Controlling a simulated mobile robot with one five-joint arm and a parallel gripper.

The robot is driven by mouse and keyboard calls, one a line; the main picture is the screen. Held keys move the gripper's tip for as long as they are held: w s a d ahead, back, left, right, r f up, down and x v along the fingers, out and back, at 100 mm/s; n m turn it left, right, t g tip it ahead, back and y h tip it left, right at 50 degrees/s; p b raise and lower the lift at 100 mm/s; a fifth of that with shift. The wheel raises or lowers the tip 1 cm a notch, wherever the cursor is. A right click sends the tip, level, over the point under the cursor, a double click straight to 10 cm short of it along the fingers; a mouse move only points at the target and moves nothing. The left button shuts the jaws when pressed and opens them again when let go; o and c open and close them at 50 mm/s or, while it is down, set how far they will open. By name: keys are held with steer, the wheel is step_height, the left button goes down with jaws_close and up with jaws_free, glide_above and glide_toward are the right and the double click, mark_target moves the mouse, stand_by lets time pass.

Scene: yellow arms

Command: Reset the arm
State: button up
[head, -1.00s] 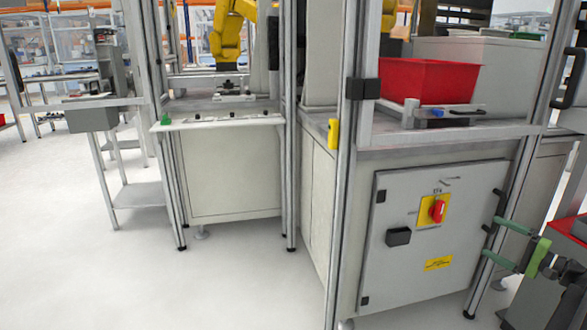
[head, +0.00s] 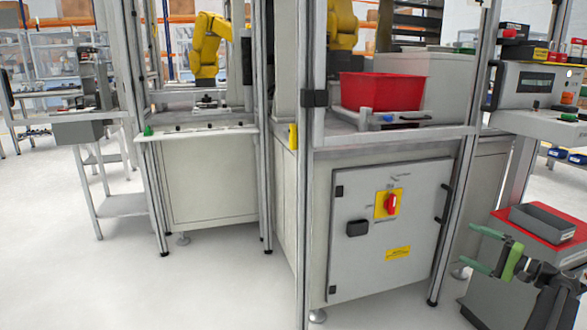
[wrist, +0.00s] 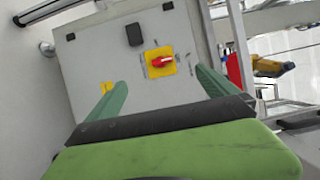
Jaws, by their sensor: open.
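My gripper (head: 480,255) shows at the lower right of the head view, with green fingers pointing left and my dark arm behind it. In the wrist view my gripper (wrist: 158,92) has its two green fingers spread apart with nothing between them. Beyond them is the grey cabinet door (head: 385,225) with a red switch on a yellow plate (head: 389,203). The switch also shows between the fingers in the wrist view (wrist: 159,62). My gripper is apart from the cabinet.
A red bin (head: 382,92) stands on the cabinet's worktop. Yellow robot arms (head: 208,48) stand inside framed cells behind. A grey tray (head: 541,223) lies on a red surface (head: 558,230) at the right, close to my arm. The floor (head: 120,285) at the left front is clear.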

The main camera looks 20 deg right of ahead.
steer(key=w+a+r+n+g+y+p, duration=0.25)
steer(key=w+a+n+g+y, duration=0.2)
steer(key=w+a, duration=1.5)
steer(key=w+a+f+n+g+y+p, duration=0.1)
steer(key=w+a+g, duration=0.1)
steer(key=a, duration=0.9)
steer(key=w+a+f+n+g+y+p, duration=0.2)
steer(key=a, duration=1)
steer(key=s+a+f+n+g+h+p, duration=0.1)
steer(key=s+a+f+g, duration=0.1)
steer(key=a, duration=0.6)
steer(key=s+a+f+n+g+h+p, duration=0.1)
steer(key=a+f+n+g, duration=0.15)
steer(key=a, duration=0.55)
steer(key=s+a+f+n+g+h, duration=0.1)
steer(key=s+a+f+g+h, duration=0.1)
steer(key=a, duration=0.7)
steer(key=s+a+f+n+g+h+p, duration=0.2)
steer(key=s+a+f+h, duration=0.1)
steer(key=s+f+h, duration=0.5)
steer(key=s+d+r+h+p, duration=0.2)
steer(key=s+d+r+p, duration=0.1)
steer(key=d, duration=0.5)
step_height(320, 180, up, 35)
steer(key=p, duration=3.4)
steer(key=shift+r+p, duration=0.15)
steer(key=shift+p, duration=0.2)
